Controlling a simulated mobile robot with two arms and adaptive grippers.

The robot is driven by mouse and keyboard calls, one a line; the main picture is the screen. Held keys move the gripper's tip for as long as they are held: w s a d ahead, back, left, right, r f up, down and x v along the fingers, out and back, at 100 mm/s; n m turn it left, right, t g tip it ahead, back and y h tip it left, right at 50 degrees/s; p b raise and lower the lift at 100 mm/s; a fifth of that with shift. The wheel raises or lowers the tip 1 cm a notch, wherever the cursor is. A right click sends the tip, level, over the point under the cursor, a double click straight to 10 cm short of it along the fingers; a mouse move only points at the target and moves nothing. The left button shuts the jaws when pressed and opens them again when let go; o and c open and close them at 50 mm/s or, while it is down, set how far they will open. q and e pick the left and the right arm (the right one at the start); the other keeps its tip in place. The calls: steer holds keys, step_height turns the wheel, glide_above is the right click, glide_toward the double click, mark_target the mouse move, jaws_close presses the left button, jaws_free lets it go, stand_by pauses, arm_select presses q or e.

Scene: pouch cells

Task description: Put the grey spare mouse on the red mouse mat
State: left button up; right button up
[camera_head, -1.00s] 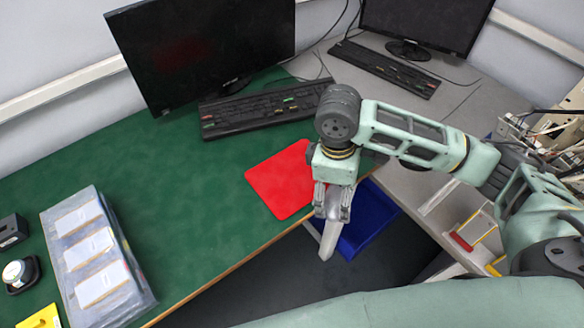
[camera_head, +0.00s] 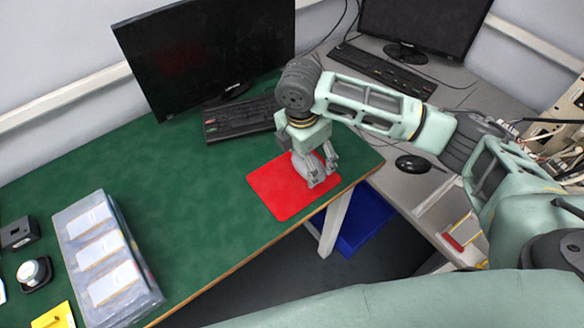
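The red mouse mat (camera_head: 268,187) lies on the green desk, near its front right edge. My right gripper (camera_head: 322,170) points down over the right part of the mat. A grey rounded thing, which looks like the grey spare mouse (camera_head: 305,167), is between its fingers. The fingers seem to be shut on it, and they partly hide it. I cannot tell whether the mouse touches the mat. My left gripper is out of view.
A black keyboard (camera_head: 238,118) and monitor (camera_head: 207,52) stand behind the mat. A black mouse (camera_head: 412,164) lies on the grey desk to the right. A clear case (camera_head: 108,262) is at the left. The green desk (camera_head: 190,185) left of the mat is clear.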

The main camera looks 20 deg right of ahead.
mark_target(294, 177)
steer(key=w+a+f, duration=0.2)
steer(key=a, duration=0.1)
steer(key=shift+f+p, duration=0.45)
steer(key=shift+f, duration=1.65)
steer(key=o, duration=1.2)
steer(key=shift+f, duration=0.1)
steer(key=r, duration=0.4)
steer(key=a+r+b, duration=0.1)
steer(key=r, duration=0.7)
steer(key=shift+s+a+r, duration=0.1)
steer(key=shift+s+a, duration=0.1)
steer(key=shift+s, duration=0.05)
